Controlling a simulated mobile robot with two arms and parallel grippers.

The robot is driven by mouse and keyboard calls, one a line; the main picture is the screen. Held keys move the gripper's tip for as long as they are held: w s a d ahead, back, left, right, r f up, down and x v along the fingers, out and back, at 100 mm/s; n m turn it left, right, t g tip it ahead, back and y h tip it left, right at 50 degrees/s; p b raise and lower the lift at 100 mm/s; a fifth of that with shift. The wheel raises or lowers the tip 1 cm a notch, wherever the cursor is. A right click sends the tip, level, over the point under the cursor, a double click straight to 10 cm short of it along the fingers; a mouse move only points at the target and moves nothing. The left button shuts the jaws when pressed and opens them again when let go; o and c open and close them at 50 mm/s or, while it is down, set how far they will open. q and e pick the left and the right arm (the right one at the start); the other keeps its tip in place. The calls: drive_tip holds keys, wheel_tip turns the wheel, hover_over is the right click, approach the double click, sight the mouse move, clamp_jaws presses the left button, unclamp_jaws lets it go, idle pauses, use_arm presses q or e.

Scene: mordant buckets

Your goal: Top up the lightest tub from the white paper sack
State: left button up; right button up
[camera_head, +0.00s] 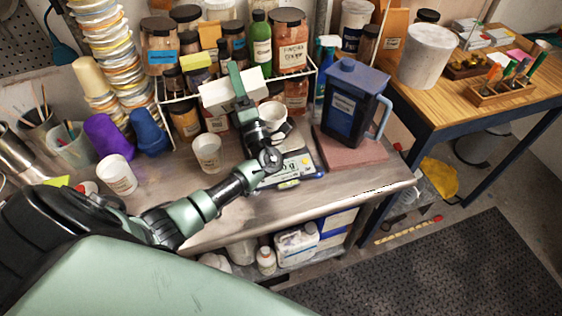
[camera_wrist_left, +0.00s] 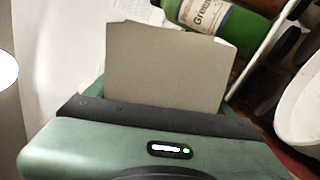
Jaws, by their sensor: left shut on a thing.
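My left gripper (camera_head: 238,92) is shut on a pale, box-like thing (camera_head: 214,97), seemingly the white paper sack, held above the bench before the jar rack. In the left wrist view a flat grey-beige face (camera_wrist_left: 165,68) stands beyond the gripper, with white paper at left; I cannot tell whether they are one thing. A white tub (camera_head: 207,153) stands below the held thing. Another tub (camera_head: 117,177) stands further left, and a third (camera_head: 272,113) is partly behind my arm. The scale (camera_head: 306,167) is partly hidden by my wrist; I cannot read weights. My right gripper is not in view.
A wire rack of jars (camera_head: 290,40) and a green bottle (camera_head: 260,38) stand close behind the gripper. A blue lidded jug (camera_head: 352,105) stands right of the scale. Purple (camera_head: 108,138) and blue cups are at left. The bench front is mostly clear.

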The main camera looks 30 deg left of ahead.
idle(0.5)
use_arm(q)
drive_tip(key=shift+w+d+f+m+t, duration=0.15)
drive_tip(key=shift+f+m+t, duration=0.2)
drive_tip(key=shift+m, duration=0.35)
drive_tip(key=shift+w+d+f+m+t+h+p, duration=0.1)
drive_tip(key=shift+w+f+m+t+h+p, duration=0.1)
drive_tip(key=shift+m+t+h+p, duration=0.35)
idle(2.9)
drive_tip(key=shift+f+m, duration=0.1)
drive_tip(key=shift+m, duration=0.25)
drive_tip(key=shift+h, duration=0.25)
idle(1.4)
drive_tip(key=shift+w+d+f+m+t, duration=0.1)
drive_tip(key=shift+d+f+m+t, duration=0.1)
drive_tip(key=shift+m+t, duration=0.15)
idle(1.0)
